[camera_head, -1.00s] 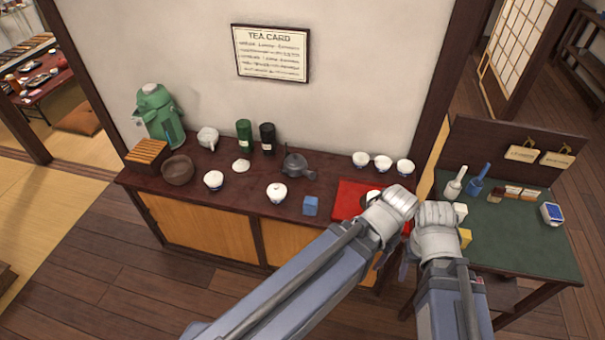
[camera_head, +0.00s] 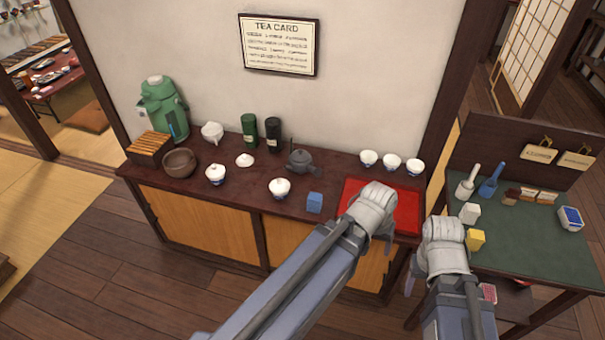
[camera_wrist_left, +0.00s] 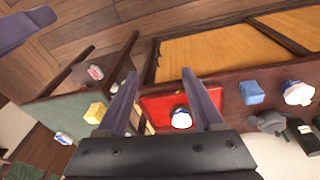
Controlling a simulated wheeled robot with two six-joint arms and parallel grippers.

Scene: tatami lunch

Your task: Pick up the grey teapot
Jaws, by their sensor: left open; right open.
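The grey teapot (camera_head: 301,160) stands upright on the dark counter, left of the red tray (camera_head: 410,208). In the left wrist view it shows at the right edge as a dark grey shape (camera_wrist_left: 268,122). My left gripper (camera_head: 388,243) is open and empty over the counter's front by the red tray, to the right of and nearer than the teapot. Its two fingers (camera_wrist_left: 163,98) are spread in the left wrist view, with a white and blue cup (camera_wrist_left: 181,118) on the tray behind them. My right gripper (camera_head: 411,283) is open in front of the green table, mostly hidden by its own wrist.
A blue block (camera_head: 314,202) and a lidded cup (camera_head: 280,188) stand in front of the teapot. A black canister (camera_head: 273,134) and a green canister (camera_head: 249,130) stand behind left. Several white cups (camera_head: 392,162) line the back right. The green table (camera_head: 540,235) is at right.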

